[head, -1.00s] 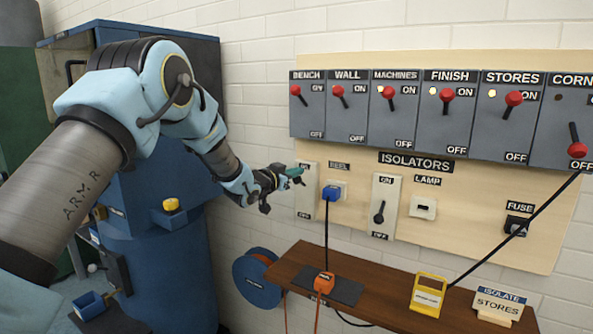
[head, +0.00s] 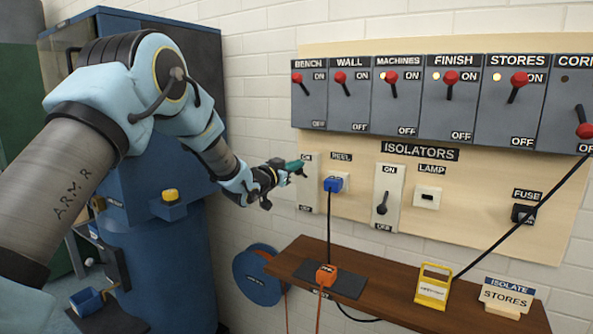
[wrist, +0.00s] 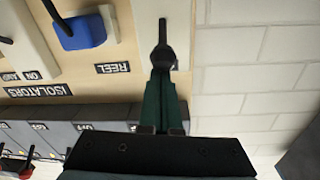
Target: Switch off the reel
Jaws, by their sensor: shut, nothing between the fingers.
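The reel isolator is a pale switch plate (head: 307,195) with ON at its top and OFF at its bottom, at the left end of the board. Its dark lever (wrist: 163,38) shows in the wrist view, which is upside down. My gripper (wrist: 161,78) is shut and empty, its green fingers at the lever's round knob. I cannot tell whether they touch. In the head view my gripper (head: 302,166) partly covers the plate's upper half, so the lever's position is hard to read. The REEL label (head: 341,157) and a blue plug (head: 333,184) are just right. The blue cable reel (head: 258,275) is below.
The lamp isolator (head: 387,197) stands right of the blue plug. Several red-handled isolators (head: 391,95) line the board above. A blue cabinet (head: 160,250) stands left.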

